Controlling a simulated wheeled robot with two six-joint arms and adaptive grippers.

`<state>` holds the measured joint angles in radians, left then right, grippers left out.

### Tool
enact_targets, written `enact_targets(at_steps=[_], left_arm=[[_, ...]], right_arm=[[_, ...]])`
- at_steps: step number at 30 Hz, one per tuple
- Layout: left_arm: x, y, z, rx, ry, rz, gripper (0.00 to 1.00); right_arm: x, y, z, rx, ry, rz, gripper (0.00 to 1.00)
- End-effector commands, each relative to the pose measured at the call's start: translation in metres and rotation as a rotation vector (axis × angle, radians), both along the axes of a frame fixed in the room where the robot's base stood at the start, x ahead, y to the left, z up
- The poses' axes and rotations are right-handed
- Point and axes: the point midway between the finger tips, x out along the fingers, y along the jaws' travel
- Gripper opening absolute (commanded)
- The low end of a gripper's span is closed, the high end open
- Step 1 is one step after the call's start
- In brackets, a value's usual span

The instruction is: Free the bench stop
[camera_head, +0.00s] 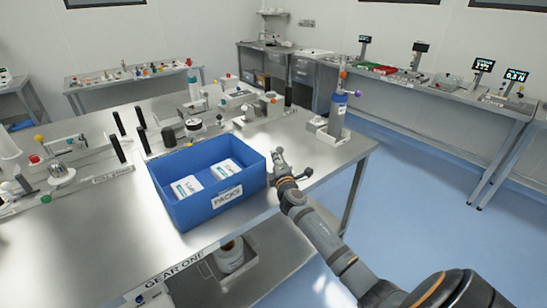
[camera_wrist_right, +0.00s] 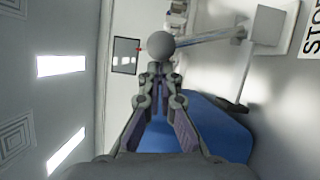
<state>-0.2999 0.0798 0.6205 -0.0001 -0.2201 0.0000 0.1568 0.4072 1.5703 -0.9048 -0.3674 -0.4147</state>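My right gripper (camera_head: 281,163) is at the right side of the blue bin, low over the bench's front right part. In the right wrist view its fingers (camera_wrist_right: 160,72) run forward and come close together at their tips. A grey ball knob (camera_wrist_right: 160,45) sits right at the fingertips. A rod (camera_wrist_right: 205,38) joins it to a pale block (camera_wrist_right: 264,24) on the bench, beside a partly cut-off label (camera_wrist_right: 311,28) that seems to read STOP. I cannot tell whether the fingers grip the knob or only touch it. My left gripper is not in view.
The blue bin (camera_head: 208,210), marked PACKS, holds white packs (camera_head: 187,188) close to the gripper. Machine parts fill the bench behind. The metal top (camera_head: 110,235) left of the bin is clear.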

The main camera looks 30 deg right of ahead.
Motion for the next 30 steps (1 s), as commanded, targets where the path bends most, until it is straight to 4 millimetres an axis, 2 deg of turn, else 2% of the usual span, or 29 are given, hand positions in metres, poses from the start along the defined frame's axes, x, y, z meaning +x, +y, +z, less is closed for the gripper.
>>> enact_targets(at_steps=[8, 15, 21, 24, 30], left_arm=[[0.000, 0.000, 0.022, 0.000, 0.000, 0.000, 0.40], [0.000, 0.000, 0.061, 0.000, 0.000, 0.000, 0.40], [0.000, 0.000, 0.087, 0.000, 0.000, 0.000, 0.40], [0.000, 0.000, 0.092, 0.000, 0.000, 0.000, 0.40], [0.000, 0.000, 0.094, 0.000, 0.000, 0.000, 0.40]], right_arm=[[0.001, -0.008, 0.012, 0.079, 0.006, -0.002, 0.00], [0.002, -0.027, 0.026, 0.253, 0.021, -0.003, 0.00], [0.003, -0.045, 0.029, 0.425, 0.034, -0.003, 0.00], [0.004, -0.054, 0.028, 0.483, 0.038, -0.004, 0.00], [0.005, -0.068, 0.025, 0.478, 0.038, -0.003, 0.00]])
